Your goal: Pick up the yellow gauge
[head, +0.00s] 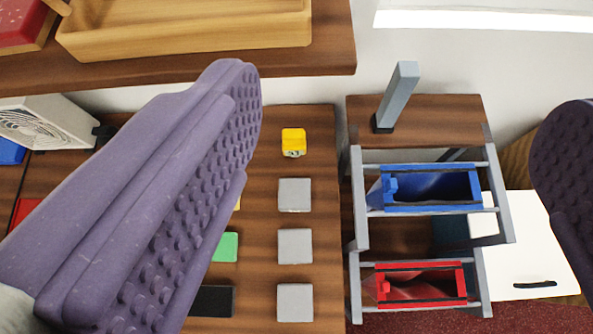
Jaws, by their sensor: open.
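The yellow gauge (293,142) is a small yellow block with a darker marking on its near face. It lies on the wooden counter near its far right part, beyond a column of grey squares. My gripper (400,120) is open, with one purple studded finger at the left and the other at the right edge of the head view. The gauge shows in the gap between the fingers, nearer the left one. Nothing is seen between the fingers in contact with them. The left finger hides part of the counter.
Grey squares (295,246) line the counter, with a green square (226,247) and a black piece (212,301) beside them. A rack holds a blue bin (430,187) and a red bin (420,284) at the right. A shelf with a wooden tray (185,38) overhangs behind.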

